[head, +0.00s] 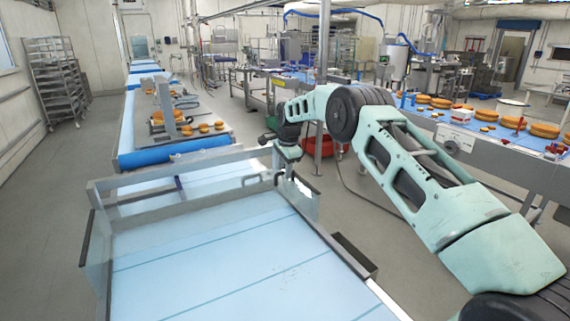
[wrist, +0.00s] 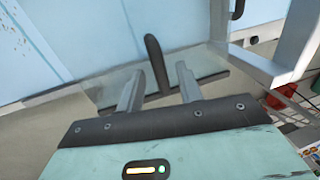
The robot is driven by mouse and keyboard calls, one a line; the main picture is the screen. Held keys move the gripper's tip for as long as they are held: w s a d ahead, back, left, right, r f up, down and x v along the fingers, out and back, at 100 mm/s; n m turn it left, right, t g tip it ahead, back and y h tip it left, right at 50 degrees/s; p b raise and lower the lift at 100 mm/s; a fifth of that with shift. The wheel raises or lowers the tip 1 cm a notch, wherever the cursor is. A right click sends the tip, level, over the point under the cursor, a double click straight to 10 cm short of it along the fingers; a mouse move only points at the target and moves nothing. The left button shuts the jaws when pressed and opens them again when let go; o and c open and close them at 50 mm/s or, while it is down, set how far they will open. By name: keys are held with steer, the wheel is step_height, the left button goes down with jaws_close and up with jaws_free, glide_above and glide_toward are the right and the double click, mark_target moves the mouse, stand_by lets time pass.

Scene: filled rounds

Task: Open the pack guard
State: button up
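The pack guard is a clear panel guard (head: 150,232) with dark edges and a grey frame over the blue belt in the head view. Its grey crossbar (head: 180,170) runs along the far side, with a small looped handle (head: 254,179) near the right end. My gripper (head: 283,178) is at the guard's right far corner, pointing down. In the wrist view my gripper (wrist: 158,85) has its two grey fingers apart. A dark upright bar (wrist: 154,62) on a clear panel shows between and beyond them; contact cannot be told. A dark handle (wrist: 237,9) shows at upper right.
The blue belt (head: 215,265) in front is empty. Another belt (head: 170,158) beyond carries round baked goods. A table (head: 500,150) with filled rounds stands at right behind my arm. A red bin (head: 318,146) is on the floor. The floor at left is clear.

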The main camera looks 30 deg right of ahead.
steer(key=s+r+b, duration=0.3)
steer(key=r, duration=1.4)
steer(key=shift+s+b, duration=0.2)
steer(key=shift+b, duration=0.2)
steer(key=s+a+f+n+g+y+b, duration=0.1)
steer(key=s+a+n, duration=0.6)
steer(key=s+a, duration=0.45)
steer(key=s+a+f+n+y, duration=0.1)
steer(key=s+a+f+n, duration=0.1)
steer(key=s+a+n, duration=0.9)
steer(key=s+a+f+n+g, duration=0.1)
steer(key=s+a+f, duration=0.1)
steer(key=s+a, duration=0.35)
steer(key=s+a+f, duration=0.2)
steer(key=s, duration=0.7)
steer(key=s+d+f+n, duration=0.2)
steer(key=s+f+n, duration=0.1)
steer(key=s, duration=0.4)
steer(key=s+d+f+n+h+b, duration=0.1)
steer(key=s+d+f+n, duration=0.1)
steer(key=s, duration=0.6)
steer(key=shift+s+f+n, duration=0.3)
steer(key=shift+f+n, duration=0.1)
steer(key=shift+n, duration=0.3)
